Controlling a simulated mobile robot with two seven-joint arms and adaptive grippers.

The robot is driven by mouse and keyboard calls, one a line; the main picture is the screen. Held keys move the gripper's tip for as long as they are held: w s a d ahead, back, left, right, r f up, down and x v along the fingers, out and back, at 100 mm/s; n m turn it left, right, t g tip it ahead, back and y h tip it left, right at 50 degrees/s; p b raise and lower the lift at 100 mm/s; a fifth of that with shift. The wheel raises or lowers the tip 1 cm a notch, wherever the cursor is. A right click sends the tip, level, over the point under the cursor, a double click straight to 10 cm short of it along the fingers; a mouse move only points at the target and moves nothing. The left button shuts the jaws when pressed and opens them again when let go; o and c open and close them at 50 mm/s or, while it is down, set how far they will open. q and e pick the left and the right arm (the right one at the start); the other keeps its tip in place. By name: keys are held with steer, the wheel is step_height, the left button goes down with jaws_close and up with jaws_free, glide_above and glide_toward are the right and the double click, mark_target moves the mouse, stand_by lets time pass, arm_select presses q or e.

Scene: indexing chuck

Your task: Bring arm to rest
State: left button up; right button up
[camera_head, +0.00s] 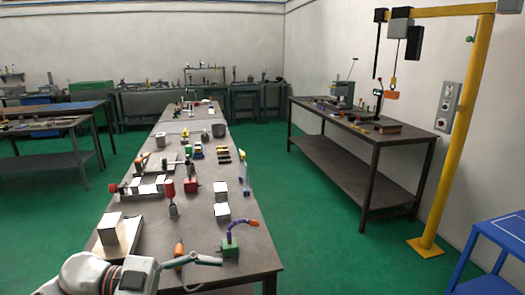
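My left arm comes in at the bottom left edge, white and grey, over the near end of the long workbench (150,262). My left gripper (205,259) appears as thin grey finger parts reaching right over the bench's near end. An orange-handled item (179,250) stands just behind the fingers; I cannot tell whether they touch it. Whether the fingers are open or shut is too small to make out. My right arm and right gripper are not in view.
A green block with a purple flexible hose (231,245) is right of the gripper. A pale block on a board (116,232) stands left. Several tools line the bench. A yellow hoist post (456,150) and blue cart (500,230) stand right. Green floor is open between benches.

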arm_select(q)
steer(key=w+a+f+n+t+y, duration=0.2)
steer(key=a+f+n+t+y, duration=0.15)
steer(key=f+n+t, duration=0.4)
steer(key=w+a+f+n+t+y, duration=0.2)
steer(key=f+n+t+y, duration=0.2)
steer(key=f+n+t, duration=0.35)
steer(key=s+a+f+n+g+y, duration=0.2)
steer(key=s+f+y, duration=0.1)
steer(key=s+f, duration=0.4)
steer(key=s+a+f+n+g+y, duration=0.1)
steer(key=s+a+f+g+y, duration=0.1)
steer(key=s+f, duration=0.6)
step_height(320, 180, down, 6)
steer(key=shift+s+a+r+n+g+y, duration=0.2)
steer(key=shift+a+n+g+y, duration=0.25)
steer(key=shift+y, duration=0.5)
